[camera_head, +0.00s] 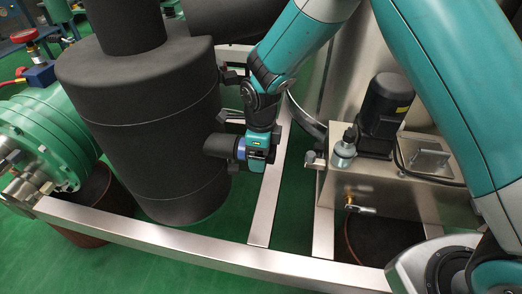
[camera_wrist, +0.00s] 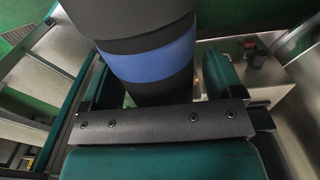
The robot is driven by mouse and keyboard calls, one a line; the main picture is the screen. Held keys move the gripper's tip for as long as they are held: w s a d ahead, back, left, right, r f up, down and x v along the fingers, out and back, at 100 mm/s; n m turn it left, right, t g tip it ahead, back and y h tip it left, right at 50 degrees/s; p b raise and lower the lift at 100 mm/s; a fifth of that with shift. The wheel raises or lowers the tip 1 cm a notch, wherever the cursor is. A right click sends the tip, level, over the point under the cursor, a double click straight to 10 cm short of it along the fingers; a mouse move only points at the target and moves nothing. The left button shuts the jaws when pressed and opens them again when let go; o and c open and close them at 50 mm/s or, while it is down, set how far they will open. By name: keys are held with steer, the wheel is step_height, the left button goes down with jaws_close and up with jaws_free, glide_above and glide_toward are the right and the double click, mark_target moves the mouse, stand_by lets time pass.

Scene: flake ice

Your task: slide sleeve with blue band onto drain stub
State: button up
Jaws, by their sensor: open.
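The dark sleeve with a blue band (camera_head: 218,146) lies roughly level against the lower right side of the big black insulated tank (camera_head: 140,110). Its blue band faces my gripper (camera_head: 240,153). In the wrist view the sleeve (camera_wrist: 145,20) runs up from between my jaws, with the blue band (camera_wrist: 152,62) just beyond the gripper's dark crossbar. My gripper (camera_wrist: 165,85) is open, with one teal finger on each side of the sleeve. The drain stub is not visible; the sleeve and tank hide where it would be. I cannot tell how far the sleeve sits over it.
A steel frame rail (camera_head: 200,250) runs along the front, with a crossbar (camera_head: 268,200) below my gripper. A steel box with a black motor (camera_head: 385,110) stands to the right. A green flanged cylinder (camera_head: 45,135) is at left. Green floor shows between.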

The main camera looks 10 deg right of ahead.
steer(key=shift+o, duration=1.3)
steer(key=shift+r, duration=0.15)
steer(key=shift+r+p, duration=2)
steer(key=shift+r, duration=0.1)
step_height(320, 180, up, 17)
steer(key=p, duration=0.1)
steer(key=shift+r, duration=0.2)
